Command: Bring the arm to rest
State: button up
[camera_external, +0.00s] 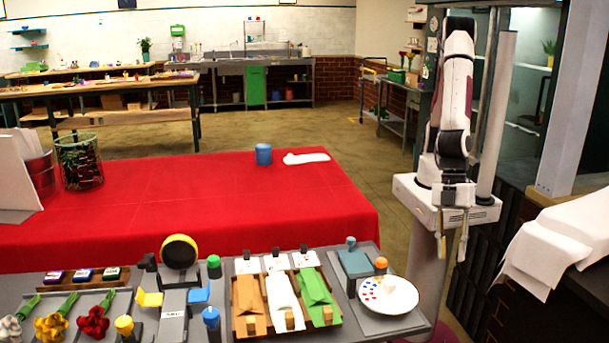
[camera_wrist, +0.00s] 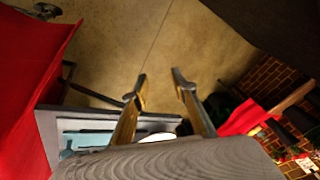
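My arm is folded upright on its white base at the right of the external view. My gripper (camera_external: 451,228) hangs in front of the base, fingers pointing down, clear of the grey work surface. In the wrist view my gripper (camera_wrist: 161,84) shows two fingers spread apart with nothing between them, only bare floor beyond. It is open and empty.
A grey station top (camera_external: 388,256) left of my gripper holds a white plate (camera_external: 388,295), a tray of folded papers (camera_external: 247,325) and several flowers (camera_external: 92,323). A red-covered table (camera_external: 200,200) stands behind. White paper (camera_external: 560,240) lies at the right.

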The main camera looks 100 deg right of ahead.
jog(key=d+r+m+t+h, duration=0.1)
jog(key=d+r, duration=0.6)
jog(key=d, duration=0.7)
jog(key=w+d+r+m+t+h, duration=0.1)
jog(key=d+r+m, duration=0.3)
jog(key=d, duration=1)
jog(key=w+d+r+m+t+h, duration=0.1)
jog(key=d+r+m+t+h, duration=0.1)
jog(key=d+r, duration=0.8)
jog(key=d, duration=0.4)
jog(key=shift+d+r+m+t, duration=0.3)
jog(key=shift+d, duration=0.05)
